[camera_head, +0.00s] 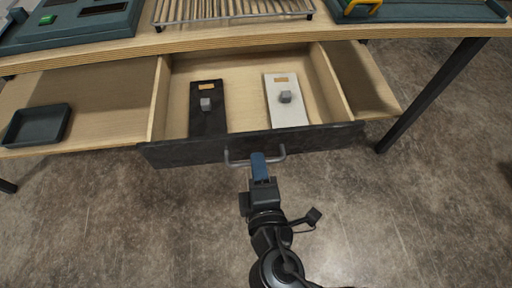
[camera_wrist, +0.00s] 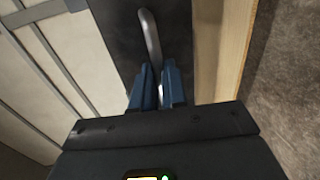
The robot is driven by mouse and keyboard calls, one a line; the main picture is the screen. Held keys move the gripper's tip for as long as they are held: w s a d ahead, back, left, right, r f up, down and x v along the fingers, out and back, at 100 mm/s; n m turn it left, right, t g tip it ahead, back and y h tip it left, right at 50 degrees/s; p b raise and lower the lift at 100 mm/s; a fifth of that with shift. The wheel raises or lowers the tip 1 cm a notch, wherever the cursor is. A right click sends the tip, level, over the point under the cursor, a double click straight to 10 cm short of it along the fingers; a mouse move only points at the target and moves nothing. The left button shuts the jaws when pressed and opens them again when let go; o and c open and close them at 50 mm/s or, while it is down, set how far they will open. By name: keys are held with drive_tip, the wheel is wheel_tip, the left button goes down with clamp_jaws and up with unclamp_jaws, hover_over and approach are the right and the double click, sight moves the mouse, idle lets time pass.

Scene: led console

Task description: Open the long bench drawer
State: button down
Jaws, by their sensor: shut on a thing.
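The long bench drawer (camera_head: 250,148) is pulled well out from under the bench top in the head view, with its dark front facing me. A grey bar handle (camera_head: 237,163) is fixed to that front. My gripper (camera_head: 259,160) is shut on the handle, its blue fingers around the bar near the middle. In the wrist view the blue fingers of my gripper (camera_wrist: 158,85) close on the handle (camera_wrist: 150,35), and part of the bar is hidden between them. Inside the drawer lie a black plate (camera_head: 208,118) and a white plate (camera_head: 287,112), each with a small grey block.
The wooden bench top (camera_head: 230,38) overhangs the drawer and carries a slatted rack (camera_head: 230,10) and dark panels. A dark tray (camera_head: 38,125) lies on the lower shelf at the left. A black table leg (camera_head: 432,95) stands at the right. The floor in front is clear.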

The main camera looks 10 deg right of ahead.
drive_tip(key=shift+v, duration=0.8)
drive_tip(key=shift+f, duration=0.2)
drive_tip(key=c, duration=1.2)
unclamp_jaws()
drive_tip(key=shift+b+v, duration=0.7)
drive_tip(key=shift+v, duration=3.15)
